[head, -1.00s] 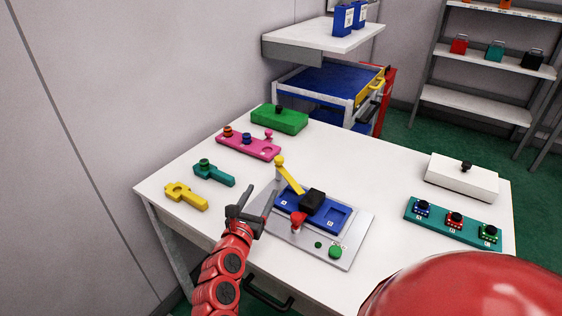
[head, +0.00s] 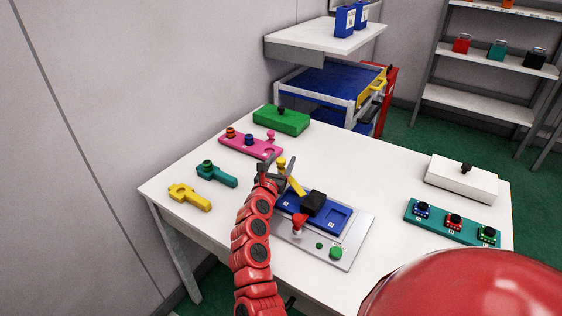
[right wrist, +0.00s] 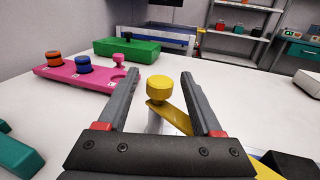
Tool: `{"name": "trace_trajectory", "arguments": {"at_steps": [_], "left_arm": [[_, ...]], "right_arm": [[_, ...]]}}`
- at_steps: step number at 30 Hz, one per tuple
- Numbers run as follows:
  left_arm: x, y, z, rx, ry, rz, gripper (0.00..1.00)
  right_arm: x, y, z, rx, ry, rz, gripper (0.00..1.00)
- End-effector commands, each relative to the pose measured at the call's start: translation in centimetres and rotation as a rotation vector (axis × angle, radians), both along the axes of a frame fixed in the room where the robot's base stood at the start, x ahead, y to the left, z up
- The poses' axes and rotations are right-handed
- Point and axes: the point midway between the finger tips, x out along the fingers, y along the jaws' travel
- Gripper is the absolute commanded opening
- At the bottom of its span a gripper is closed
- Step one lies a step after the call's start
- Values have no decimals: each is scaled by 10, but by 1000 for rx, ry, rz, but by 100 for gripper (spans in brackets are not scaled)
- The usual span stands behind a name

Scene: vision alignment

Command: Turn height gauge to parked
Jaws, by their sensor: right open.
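A yellow lever with a round knob, which I take to be the height gauge (head: 295,185), stands at the back left of the grey plate (head: 345,260). My right gripper (head: 280,163) is open beside its knob. In the right wrist view the yellow knob (right wrist: 160,89) shows between the two open fingers, with no clear contact. The lever runs from the knob down to the right in that view. A blue fixture (head: 332,215) with a black block (head: 313,203) and a red knob (head: 298,222) sits on the plate. My left gripper is not in view.
A pink board (head: 235,145) with knobs and a green box (head: 290,121) lie behind to the left. Teal (head: 221,176) and yellow (head: 190,197) tools lie at the left. A white box (head: 460,182) and a teal board (head: 440,221) are at the right. The table's back middle is clear.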

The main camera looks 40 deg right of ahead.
Motion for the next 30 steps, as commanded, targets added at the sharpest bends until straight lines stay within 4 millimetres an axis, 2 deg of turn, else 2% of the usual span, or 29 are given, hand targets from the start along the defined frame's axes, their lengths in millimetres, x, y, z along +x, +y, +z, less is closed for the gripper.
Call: {"name": "trace_trajectory", "arguments": {"at_steps": [5, 16, 30], "left_arm": [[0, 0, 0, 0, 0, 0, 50], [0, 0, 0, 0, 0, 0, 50], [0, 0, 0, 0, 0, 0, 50]], "right_arm": [[0, 0, 0, 0, 0, 0, 65], [0, 1, 0, 0, 0, 1, 0], [0, 1, 0, -1, 1, 1, 0]]}}
